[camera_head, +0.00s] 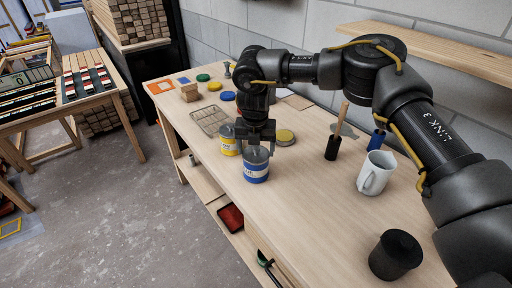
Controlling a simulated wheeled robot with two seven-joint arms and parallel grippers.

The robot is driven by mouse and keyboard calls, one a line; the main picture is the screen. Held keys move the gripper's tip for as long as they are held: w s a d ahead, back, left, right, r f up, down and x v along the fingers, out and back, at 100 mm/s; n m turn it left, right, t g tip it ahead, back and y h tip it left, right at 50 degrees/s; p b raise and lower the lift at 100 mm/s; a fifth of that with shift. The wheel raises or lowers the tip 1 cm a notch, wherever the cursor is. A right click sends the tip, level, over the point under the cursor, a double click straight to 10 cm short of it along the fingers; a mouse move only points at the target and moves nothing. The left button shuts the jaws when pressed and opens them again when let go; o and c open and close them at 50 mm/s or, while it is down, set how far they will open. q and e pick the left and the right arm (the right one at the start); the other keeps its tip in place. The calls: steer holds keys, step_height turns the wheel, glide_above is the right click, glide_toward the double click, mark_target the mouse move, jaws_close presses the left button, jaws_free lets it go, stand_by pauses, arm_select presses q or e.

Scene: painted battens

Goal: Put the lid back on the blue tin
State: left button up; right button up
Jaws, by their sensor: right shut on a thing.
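The blue tin (256,172) stands upright on the workbench, with a white band on its label and a grey top. My right gripper (262,138) points down right over the tin's top, its fingers close together. It is shut on what appears to be the tin's lid, mostly hidden by the fingers. I cannot tell whether that lid touches the rim. A yellow-topped lid (285,137) lies flat on the bench to the right of the gripper. My left gripper is not in view.
A wire rack (209,119) and coloured discs (215,86) lie farther back. A white mug (375,173), a brush (336,136) and a dark pot (395,255) stand right. The bench's front middle is clear.

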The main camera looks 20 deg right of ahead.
steer(key=o, duration=1.1)
steer(key=shift+c, duration=0.2)
steer(key=shift+r, duration=0.1)
steer(key=shift+r+p, duration=2.6)
steer(key=shift+r, duration=0.85)
jaws_close()
